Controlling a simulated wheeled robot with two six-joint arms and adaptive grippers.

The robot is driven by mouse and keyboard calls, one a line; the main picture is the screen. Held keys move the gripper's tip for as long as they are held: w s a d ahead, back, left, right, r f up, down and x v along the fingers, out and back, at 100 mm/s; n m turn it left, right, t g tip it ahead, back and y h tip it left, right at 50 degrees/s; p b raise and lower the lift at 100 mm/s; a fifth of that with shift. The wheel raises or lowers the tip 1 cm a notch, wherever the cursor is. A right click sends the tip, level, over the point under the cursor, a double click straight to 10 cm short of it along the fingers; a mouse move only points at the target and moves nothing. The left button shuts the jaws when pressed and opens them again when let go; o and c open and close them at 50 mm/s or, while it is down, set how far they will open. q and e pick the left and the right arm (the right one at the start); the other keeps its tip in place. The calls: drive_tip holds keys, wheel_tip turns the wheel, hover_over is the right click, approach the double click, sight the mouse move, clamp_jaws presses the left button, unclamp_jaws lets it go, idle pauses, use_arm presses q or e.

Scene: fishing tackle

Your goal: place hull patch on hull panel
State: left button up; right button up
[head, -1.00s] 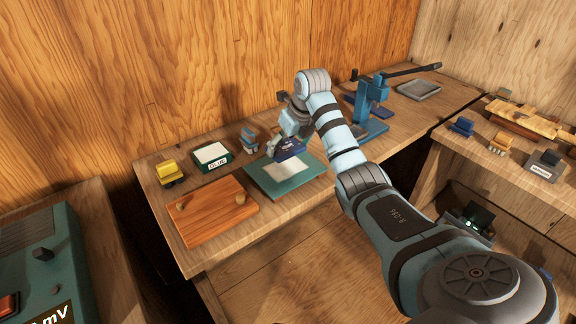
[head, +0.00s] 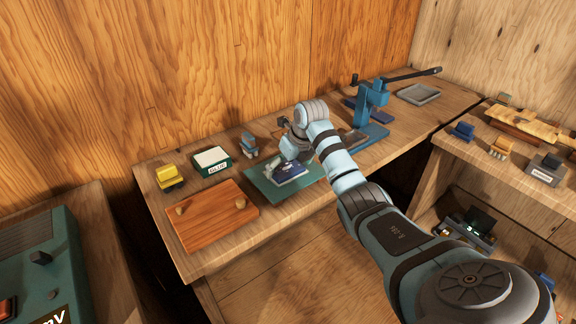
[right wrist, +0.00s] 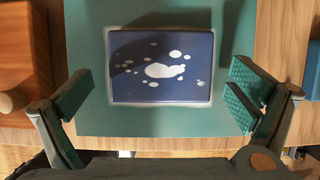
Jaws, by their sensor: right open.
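The hull patch, a dark blue plate with white blotches on its upper face (head: 290,173), lies flat on the hull panel, a green sheet (head: 261,184) on the bench. In the right wrist view the patch (right wrist: 130,87) covers most of the panel's pale rectangle, with a thin pale border showing around it. The green panel also shows there (right wrist: 92,118). My right gripper (head: 285,165) is open just above the patch, its pads (right wrist: 162,92) apart on either side and not touching it. My left gripper is not in view.
A wooden board with knobs (head: 213,215) lies left of the panel. Behind stand a yellow block (head: 170,178), a glue box (head: 212,161) and a small grey-blue item (head: 249,145). A blue lever press (head: 370,105) and a grey tray (head: 419,94) stand to the right.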

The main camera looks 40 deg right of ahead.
drive_tip(key=p+v, duration=0.1)
drive_tip(key=v, duration=1.1)
drive_tip(key=shift+p, duration=0.3)
drive_tip(key=shift+r, duration=0.1)
